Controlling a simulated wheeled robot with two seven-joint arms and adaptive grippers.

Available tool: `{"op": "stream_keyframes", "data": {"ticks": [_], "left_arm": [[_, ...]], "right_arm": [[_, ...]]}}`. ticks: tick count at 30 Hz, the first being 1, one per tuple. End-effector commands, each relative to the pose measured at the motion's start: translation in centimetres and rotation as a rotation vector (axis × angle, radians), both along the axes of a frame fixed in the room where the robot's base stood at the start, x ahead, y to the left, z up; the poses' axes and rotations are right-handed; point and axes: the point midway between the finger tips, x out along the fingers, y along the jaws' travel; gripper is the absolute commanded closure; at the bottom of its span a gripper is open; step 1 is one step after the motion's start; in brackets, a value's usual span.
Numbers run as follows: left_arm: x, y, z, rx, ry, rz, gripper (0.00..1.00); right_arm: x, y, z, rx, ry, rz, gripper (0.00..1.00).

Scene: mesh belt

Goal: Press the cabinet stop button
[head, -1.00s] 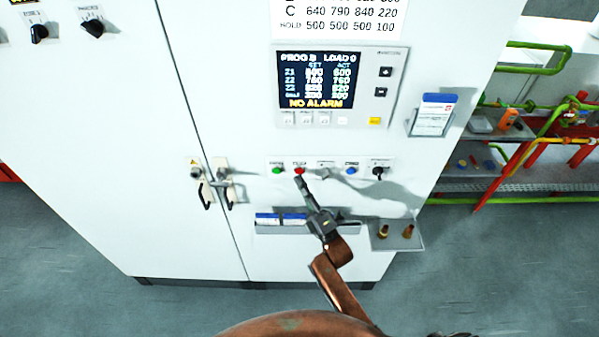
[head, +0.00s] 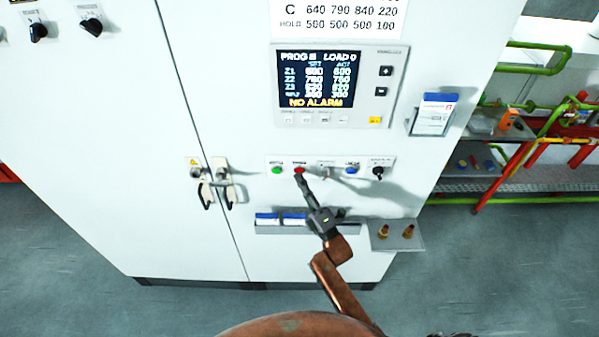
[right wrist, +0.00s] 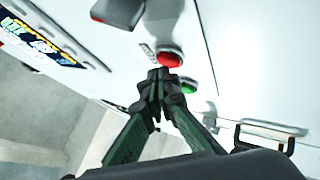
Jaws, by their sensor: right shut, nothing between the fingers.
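The red button (head: 299,170) sits on the control strip of the white cabinet (head: 130,130), between the green button (head: 277,170) and a small switch (head: 326,170). My right gripper (head: 299,178) is shut and empty, its fingertips just below the red button in the head view. The green button (right wrist: 188,86) is partly hidden behind the fingers there. My left gripper is not in view.
A blue button (head: 352,169) and a black selector (head: 378,171) sit further right on the strip. Below are a holder with blue-edged papers (head: 282,219) and a small shelf (head: 397,237) with brass pieces. Door handles (head: 217,192) stand to the left. The display (head: 317,80) reads NO ALARM.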

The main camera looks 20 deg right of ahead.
Motion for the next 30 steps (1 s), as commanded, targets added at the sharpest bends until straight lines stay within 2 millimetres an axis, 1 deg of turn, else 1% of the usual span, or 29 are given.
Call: {"op": "stream_keyframes", "data": {"ticks": [30], "left_arm": [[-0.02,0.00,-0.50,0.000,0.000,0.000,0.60]], "right_arm": [[0.91,-0.28,0.06,-0.001,-0.001,0.000,1.00]]}}
